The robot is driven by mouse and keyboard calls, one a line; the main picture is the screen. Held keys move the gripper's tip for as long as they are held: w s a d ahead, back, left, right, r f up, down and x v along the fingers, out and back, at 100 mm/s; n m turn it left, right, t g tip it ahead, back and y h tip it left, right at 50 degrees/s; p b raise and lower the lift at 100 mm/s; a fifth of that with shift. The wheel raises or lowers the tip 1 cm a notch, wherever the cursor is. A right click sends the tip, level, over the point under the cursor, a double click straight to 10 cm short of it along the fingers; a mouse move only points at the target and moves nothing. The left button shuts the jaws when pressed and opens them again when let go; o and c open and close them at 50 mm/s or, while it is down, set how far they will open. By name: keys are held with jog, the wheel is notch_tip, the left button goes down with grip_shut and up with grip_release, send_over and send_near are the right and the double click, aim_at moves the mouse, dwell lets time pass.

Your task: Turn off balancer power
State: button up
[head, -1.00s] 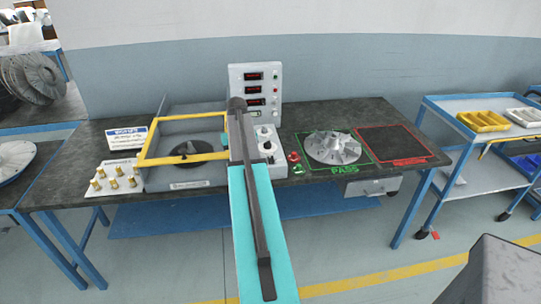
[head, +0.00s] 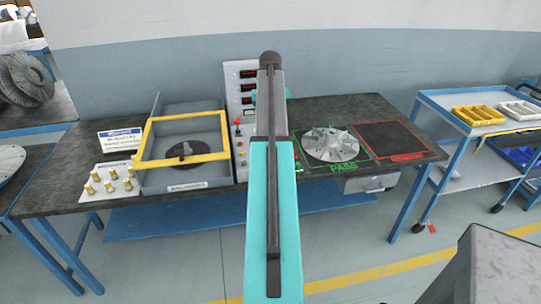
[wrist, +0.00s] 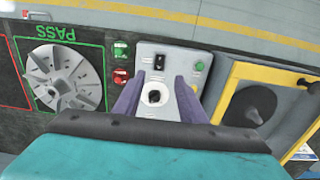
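The balancer is a grey box (head: 190,178) with a yellow-framed guard (head: 135,155) and a dark rotor seat inside. Its upright panel (head: 232,75) with red displays is partly behind my arm in the head view. In the wrist view the light grey control panel (wrist: 182,54) carries a black rocker switch (wrist: 158,62), a dark round knob (wrist: 154,97) on a white disc, and a green button (wrist: 198,66). My gripper (wrist: 159,77) is open, its two purple-grey fingers apart on either side of the knob in the picture. Contact cannot be told. The head view hides the fingers.
A finned impeller (head: 330,144) sits in the green PASS square, beside an empty red square (head: 390,138). Brass weights (head: 110,180) stand on a white board at left. Red (wrist: 121,76) and green (wrist: 120,50) buttons lie beside the panel. A blue cart (head: 470,150) stands right.

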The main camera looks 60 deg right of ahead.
jog(key=shift+f, duration=0.1)
jog(key=shift+f+p, duration=1.85)
jog(key=shift+f, duration=4.95)
jog(key=shift+c, duration=0.5)
grip_shut()
jog(key=shift+w+d+r+g+y+p, duration=0.1)
jog(key=shift+w+d+g+y+p, duration=0.1)
jog(key=shift+g+y+p, duration=0.15)
jog(key=shift+w+d+g+y+p, duration=0.1)
jog(key=shift+d+g+y+p, duration=0.1)
jog(key=shift+g+y+p, duration=0.45)
